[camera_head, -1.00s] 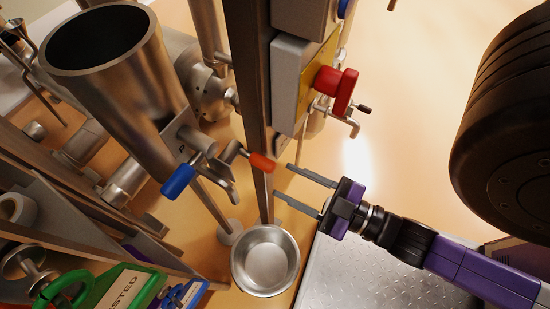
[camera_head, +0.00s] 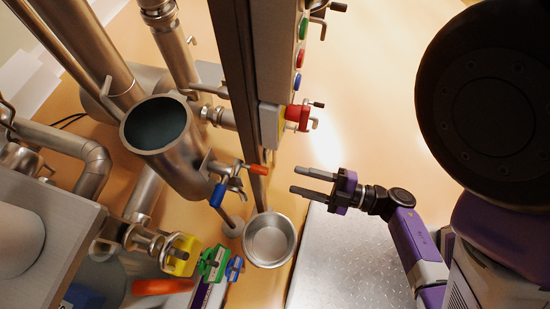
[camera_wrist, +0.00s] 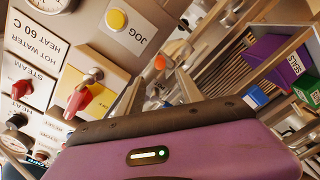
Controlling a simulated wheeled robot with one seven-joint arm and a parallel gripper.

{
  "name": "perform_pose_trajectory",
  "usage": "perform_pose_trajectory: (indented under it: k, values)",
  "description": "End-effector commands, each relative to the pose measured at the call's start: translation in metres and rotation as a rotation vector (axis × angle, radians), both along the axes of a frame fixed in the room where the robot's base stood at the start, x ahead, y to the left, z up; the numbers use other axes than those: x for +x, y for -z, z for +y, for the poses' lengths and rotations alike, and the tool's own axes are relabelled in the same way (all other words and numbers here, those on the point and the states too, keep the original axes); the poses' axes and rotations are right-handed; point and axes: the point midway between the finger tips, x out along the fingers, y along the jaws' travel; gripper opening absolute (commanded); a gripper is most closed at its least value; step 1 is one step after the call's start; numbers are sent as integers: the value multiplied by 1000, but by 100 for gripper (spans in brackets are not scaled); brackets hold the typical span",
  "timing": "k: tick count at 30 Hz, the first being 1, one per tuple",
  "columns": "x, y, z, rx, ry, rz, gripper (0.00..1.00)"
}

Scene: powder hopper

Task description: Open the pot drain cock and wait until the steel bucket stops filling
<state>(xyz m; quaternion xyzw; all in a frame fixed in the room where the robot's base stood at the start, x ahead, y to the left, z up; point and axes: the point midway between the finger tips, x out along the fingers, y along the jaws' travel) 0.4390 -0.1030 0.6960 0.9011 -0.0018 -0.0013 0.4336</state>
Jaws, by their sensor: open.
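The steel pot (camera_head: 140,150) is an open-topped cylinder left of a tall post. On its lower right side sit cocks with a blue handle (camera_head: 217,195) and an orange-red handle (camera_head: 257,169). I cannot tell which one is the drain cock. The round steel bucket (camera_head: 291,240) stands below and right of them, and its inside looks bare. No stream into it is visible. My gripper (camera_head: 294,180) is open and empty, right of the orange-red handle and apart from it. In the wrist view, an orange round end (camera_wrist: 160,62) shows beyond the fingers.
The tall post (camera_head: 237,90) carries a control box with a red switch (camera_head: 298,117). A metal plate floor (camera_head: 340,260) lies right of the bucket. Open floor shows at upper right.

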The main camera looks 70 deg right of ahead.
Motion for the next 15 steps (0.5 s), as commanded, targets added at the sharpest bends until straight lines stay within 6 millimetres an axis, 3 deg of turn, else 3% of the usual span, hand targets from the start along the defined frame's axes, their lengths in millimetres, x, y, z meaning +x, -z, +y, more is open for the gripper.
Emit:
perform_pose_trajectory:
  k: [15]
  values:
    - [66,0,-1,-1,3,-2,43]
